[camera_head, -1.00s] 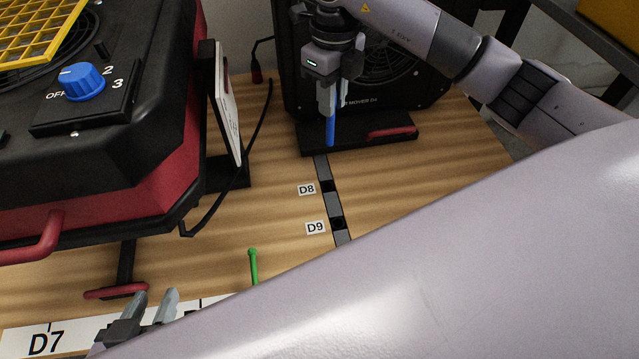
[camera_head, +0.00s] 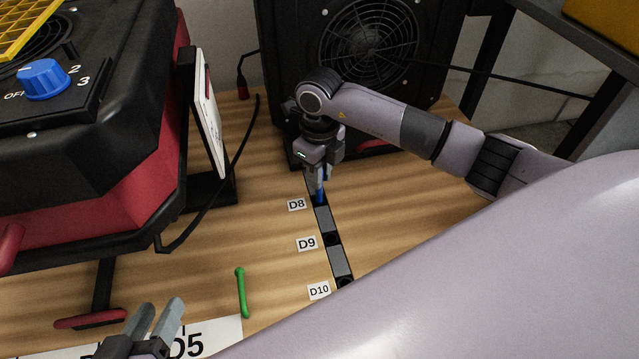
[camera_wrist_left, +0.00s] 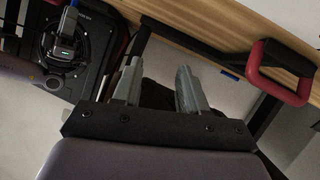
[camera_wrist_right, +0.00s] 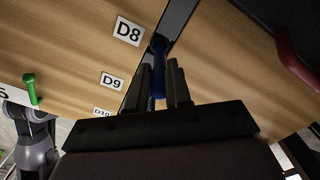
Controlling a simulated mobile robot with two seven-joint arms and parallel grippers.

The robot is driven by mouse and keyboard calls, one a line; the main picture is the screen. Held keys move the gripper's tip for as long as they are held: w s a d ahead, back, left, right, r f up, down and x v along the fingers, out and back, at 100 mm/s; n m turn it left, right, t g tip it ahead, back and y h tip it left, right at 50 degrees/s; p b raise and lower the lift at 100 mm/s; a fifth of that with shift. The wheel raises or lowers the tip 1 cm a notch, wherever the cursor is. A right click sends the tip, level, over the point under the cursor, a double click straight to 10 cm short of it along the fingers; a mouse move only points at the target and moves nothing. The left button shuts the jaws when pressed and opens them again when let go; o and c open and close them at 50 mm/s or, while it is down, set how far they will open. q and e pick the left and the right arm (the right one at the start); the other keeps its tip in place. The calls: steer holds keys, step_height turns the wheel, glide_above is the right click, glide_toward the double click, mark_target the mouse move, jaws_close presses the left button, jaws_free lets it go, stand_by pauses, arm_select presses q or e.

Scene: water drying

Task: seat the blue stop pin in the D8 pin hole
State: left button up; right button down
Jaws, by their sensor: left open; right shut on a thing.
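The blue stop pin (camera_head: 320,197) is held upright between the fingers of my right gripper (camera_head: 317,188). Its lower end is at the dark strip beside the D8 label (camera_head: 296,204). In the right wrist view the blue pin (camera_wrist_right: 158,56) meets the strip next to the D8 label (camera_wrist_right: 128,31). The D8 hole is hidden by the pin, and I cannot tell how far the pin is in. My left gripper (camera_head: 157,313) is open and empty at the lower left, above the table's front; its open fingers also show in the left wrist view (camera_wrist_left: 157,82).
A green pin (camera_head: 241,292) stands on the board left of the strip. The D9 (camera_head: 307,243) and D10 (camera_head: 319,290) holes appear empty. A black fan unit (camera_head: 370,45) stands behind my right gripper. A red-and-black machine (camera_head: 110,180) and a black cable (camera_head: 215,195) are at left.

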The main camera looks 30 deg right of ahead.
arm_select(q)
steer(key=shift+w+d+h+b, duration=0.15)
steer(key=shift+d+h+b, duration=0.15)
steer(key=shift+d+h, duration=0.1)
arm_select(e)
steer(key=shift+f, duration=1.45)
arm_select(q)
steer(key=shift+f, duration=0.15)
arm_select(e)
steer(key=shift+f, duration=0.1)
steer(key=c, duration=1.1)
jaws_free()
arm_select(q)
steer(key=shift+d, duration=0.1)
arm_select(e)
steer(key=shift+o, duration=0.2)
step_height(320, 180, up, 12)
steer(key=p, duration=0.4)
arm_select(q)
steer(key=a, duration=0.1)
steer(key=a+y, duration=0.1)
steer(key=s+a+r+y, duration=0.1)
steer(key=shift+a+m, duration=0.15)
steer(key=shift+m, duration=0.15)
